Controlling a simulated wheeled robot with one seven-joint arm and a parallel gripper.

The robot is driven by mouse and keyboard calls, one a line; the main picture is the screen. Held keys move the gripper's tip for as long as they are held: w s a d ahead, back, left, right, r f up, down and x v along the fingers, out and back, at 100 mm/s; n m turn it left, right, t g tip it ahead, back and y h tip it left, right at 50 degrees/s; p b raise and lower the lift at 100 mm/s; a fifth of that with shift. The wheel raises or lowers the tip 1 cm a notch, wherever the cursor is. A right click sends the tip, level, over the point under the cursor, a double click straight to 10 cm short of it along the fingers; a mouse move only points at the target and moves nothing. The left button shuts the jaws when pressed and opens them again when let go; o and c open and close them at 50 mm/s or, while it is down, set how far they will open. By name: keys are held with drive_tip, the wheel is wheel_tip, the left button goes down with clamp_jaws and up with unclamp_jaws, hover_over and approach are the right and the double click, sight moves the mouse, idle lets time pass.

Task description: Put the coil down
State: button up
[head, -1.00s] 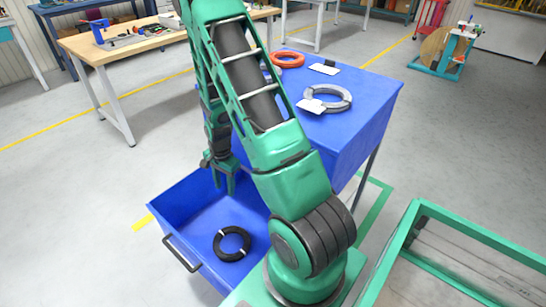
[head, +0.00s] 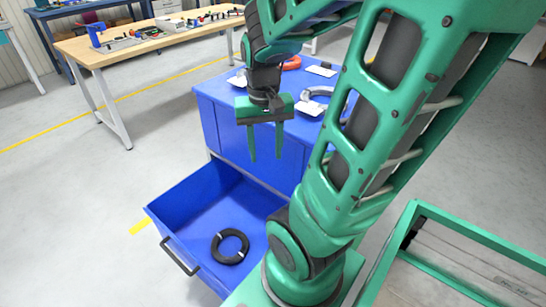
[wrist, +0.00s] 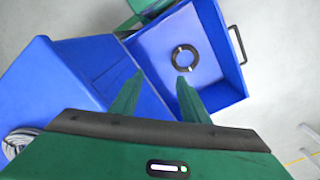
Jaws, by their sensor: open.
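A black coil (head: 230,246) with light ties lies flat on the floor of the open blue drawer (head: 178,203). In the wrist view the coil (wrist: 184,58) shows whole inside the drawer (wrist: 232,84), apart from its walls. My gripper (head: 265,158) is open and empty. It hangs fingers down in front of the blue cabinet (head: 225,125), above and behind the drawer, well clear of the coil. In the wrist view its two fingers (wrist: 157,92) are spread, with nothing between them.
On the cabinet top are an orange coil (head: 292,63), a grey coil (head: 345,100) and white cards (head: 321,71), partly hidden by my arm. A wooden workbench (head: 150,38) stands behind left. A green-framed crate (head: 470,245) is at front right. The floor at left is clear.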

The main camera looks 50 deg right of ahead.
drive_tip(key=s+a+r+n, duration=0.1)
drive_tip(key=s+a+r, duration=0.1)
drive_tip(key=s, duration=0.4)
drive_tip(key=shift+a+r+n, duration=0.15)
drive_tip(key=shift+a+n, duration=0.15)
drive_tip(key=shift+a, duration=0.2)
drive_tip(key=shift+w, duration=0.1)
drive_tip(key=shift+w+f, duration=0.25)
drive_tip(key=shift+w, duration=0.35)
